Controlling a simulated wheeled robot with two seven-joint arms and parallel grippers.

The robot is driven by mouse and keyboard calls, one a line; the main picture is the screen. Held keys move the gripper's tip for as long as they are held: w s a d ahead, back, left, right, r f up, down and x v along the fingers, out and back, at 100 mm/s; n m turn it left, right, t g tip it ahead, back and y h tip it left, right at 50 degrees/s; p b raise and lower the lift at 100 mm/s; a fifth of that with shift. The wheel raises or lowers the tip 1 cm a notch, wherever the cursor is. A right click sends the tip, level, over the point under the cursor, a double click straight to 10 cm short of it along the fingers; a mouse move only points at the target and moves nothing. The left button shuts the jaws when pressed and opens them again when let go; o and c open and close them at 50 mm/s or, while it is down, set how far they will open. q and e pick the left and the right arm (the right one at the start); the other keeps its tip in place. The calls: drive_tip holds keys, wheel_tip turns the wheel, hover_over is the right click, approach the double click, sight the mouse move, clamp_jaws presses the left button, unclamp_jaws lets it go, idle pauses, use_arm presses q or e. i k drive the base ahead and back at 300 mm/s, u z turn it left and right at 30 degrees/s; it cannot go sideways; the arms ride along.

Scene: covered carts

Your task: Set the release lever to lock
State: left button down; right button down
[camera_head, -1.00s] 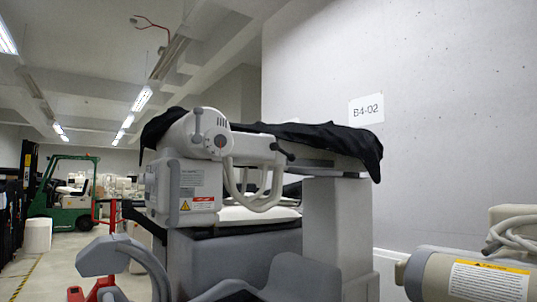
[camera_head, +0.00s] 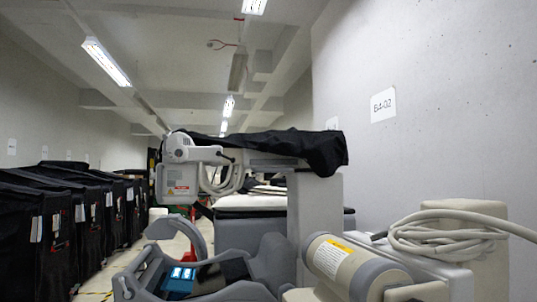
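A white and grey medical machine (camera_head: 178,181) with a black cover (camera_head: 322,150) over its top arm stands in the middle distance. Its round joint housing (camera_head: 180,145) is at the upper left of the machine. A small dark-ended handle (camera_head: 226,158) sticks out just right of the housing. I cannot tell whether it is the release lever, nor read any lock marking at this size. Neither of my grippers is in view.
A beige and grey cylinder (camera_head: 330,257) with a yellow label lies close at front right, with coiled cable (camera_head: 440,235) beside it. A grey curved arm (camera_head: 190,233) stands in front. Black covered carts (camera_head: 35,235) line the left. Some aisle floor shows between.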

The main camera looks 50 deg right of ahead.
sight(218, 153)
drive_tip(key=z, duration=0.05)
drive_tip(key=k, duration=0.2)
drive_tip(key=z, duration=0.1)
drive_tip(key=i, duration=3.35)
drive_tip(key=z, duration=3.95)
